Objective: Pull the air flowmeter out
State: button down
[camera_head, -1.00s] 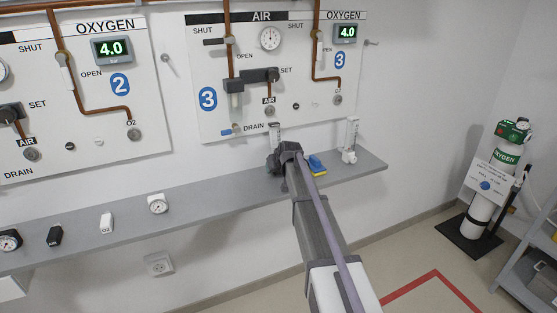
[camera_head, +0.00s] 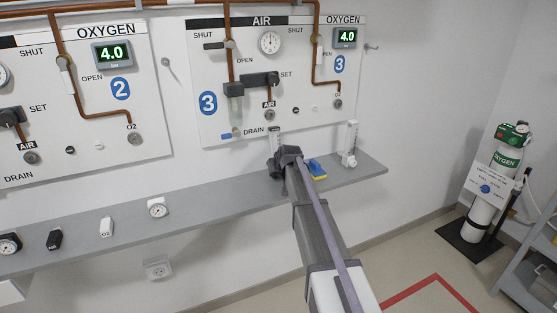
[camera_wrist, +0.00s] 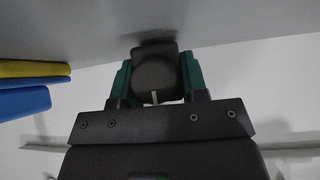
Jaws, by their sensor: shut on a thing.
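The air flowmeter (camera_head: 274,139) has a clear upright tube over a black body, at the shelf below panel 3. My gripper (camera_head: 287,155) is at that black body and hides part of it. In the wrist view, my gripper (camera_wrist: 157,82) has its green fingers closed on both sides of a dark rounded block, the flowmeter's body (camera_wrist: 155,70). I cannot tell whether its base touches the shelf. The AIR outlet (camera_head: 269,115) on panel 3 is just above the tube.
A second flowmeter with a white body (camera_head: 350,158) stands to the right on the grey shelf (camera_head: 215,191). A blue and yellow object (camera_head: 316,169) lies close to my gripper's right. Gauges and small blocks sit on the left. An oxygen cylinder (camera_head: 485,205) stands far right.

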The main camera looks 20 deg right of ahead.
jog(key=shift+s, duration=1.75)
dwell(0.9)
jog(key=shift+s, duration=2.4)
